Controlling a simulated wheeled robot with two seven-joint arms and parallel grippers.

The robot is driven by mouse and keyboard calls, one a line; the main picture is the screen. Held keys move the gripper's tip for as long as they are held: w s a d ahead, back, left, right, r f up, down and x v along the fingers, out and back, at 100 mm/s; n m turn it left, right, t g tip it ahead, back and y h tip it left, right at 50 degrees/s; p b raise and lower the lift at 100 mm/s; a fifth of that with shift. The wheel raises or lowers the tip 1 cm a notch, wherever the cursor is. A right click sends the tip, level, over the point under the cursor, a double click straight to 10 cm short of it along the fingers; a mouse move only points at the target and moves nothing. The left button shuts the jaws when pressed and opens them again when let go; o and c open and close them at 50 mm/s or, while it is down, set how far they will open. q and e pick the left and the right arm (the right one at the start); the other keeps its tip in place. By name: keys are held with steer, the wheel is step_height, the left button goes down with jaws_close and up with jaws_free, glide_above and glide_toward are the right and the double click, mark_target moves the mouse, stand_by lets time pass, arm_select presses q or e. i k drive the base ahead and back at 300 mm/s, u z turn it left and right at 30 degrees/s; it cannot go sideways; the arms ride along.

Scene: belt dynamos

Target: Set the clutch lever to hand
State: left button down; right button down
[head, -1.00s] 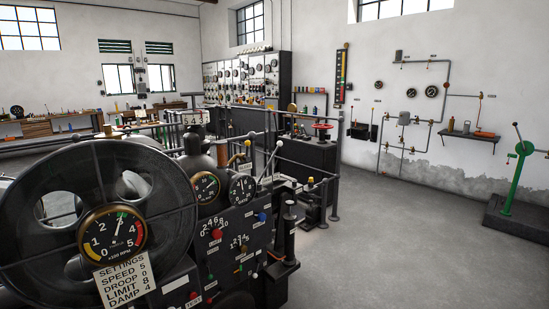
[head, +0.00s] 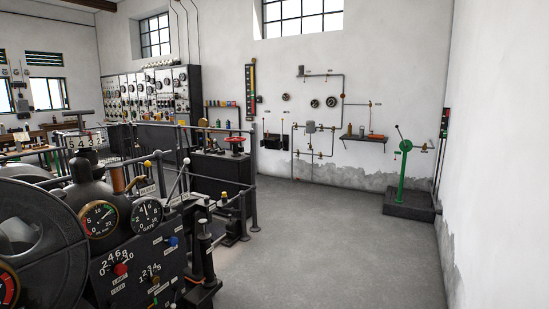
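No label reading clutch is legible, so I cannot tell which lever is the clutch lever. On the governor machine at the left front, a slanted pale lever (head: 178,179) with a round white knob stands behind the gate gauge (head: 147,214). A shorter lever with a yellow knob (head: 148,164) is next to a small label plate. The machine's dark front panel (head: 130,274) carries a red knob (head: 121,269), a blue knob (head: 173,241) and numbered dials. Neither of my grippers is in view.
Railings (head: 253,209) run behind the machine. A red handwheel (head: 234,142) sits on a dark cabinet. A green stand (head: 402,175) with a thin lever stands on a dark plinth (head: 411,206) by the right wall. Grey floor (head: 325,240) between is clear.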

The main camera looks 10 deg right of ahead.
mark_target(186, 160)
steer(key=z, duration=1.1)
steer(key=i, duration=3.35)
steer(key=u, duration=3.15)
steer(key=i, duration=0.55)
